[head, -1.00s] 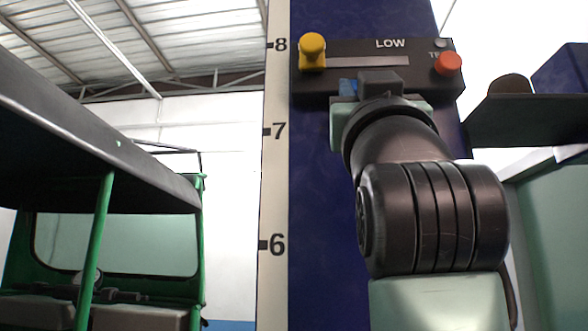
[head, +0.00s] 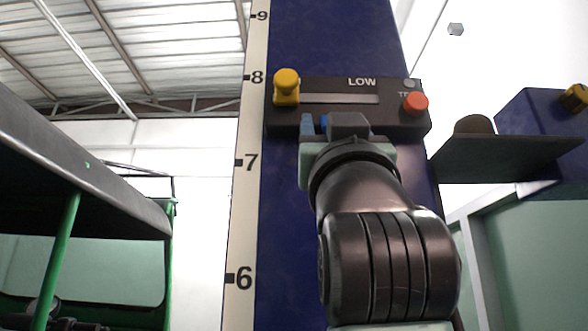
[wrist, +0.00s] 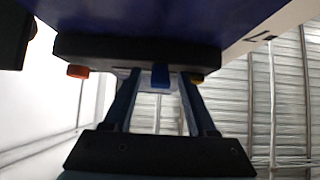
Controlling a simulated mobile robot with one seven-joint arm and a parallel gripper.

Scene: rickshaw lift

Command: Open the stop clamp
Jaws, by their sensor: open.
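A dark control panel (head: 350,87) on the blue column carries a yellow knob (head: 287,85) at the slot's left end and a red knob (head: 414,103) at its right. It also shows in the wrist view (wrist: 110,52), seen from below. A small blue tab (wrist: 160,74) hangs at the panel's underside. Nothing visible is labelled as the stop clamp, so I cannot tell which part it is. My gripper (wrist: 160,88) is open just under the panel, with one finger each side of the blue tab; contact is unclear. In the head view my gripper (head: 324,124) largely hides the tab.
A numbered scale (head: 243,190) runs along the column's left edge. A dark shelf (head: 505,158) juts out at right. A green rickshaw (head: 70,230) with a dark roof stands at left. The space between rickshaw and column is clear.

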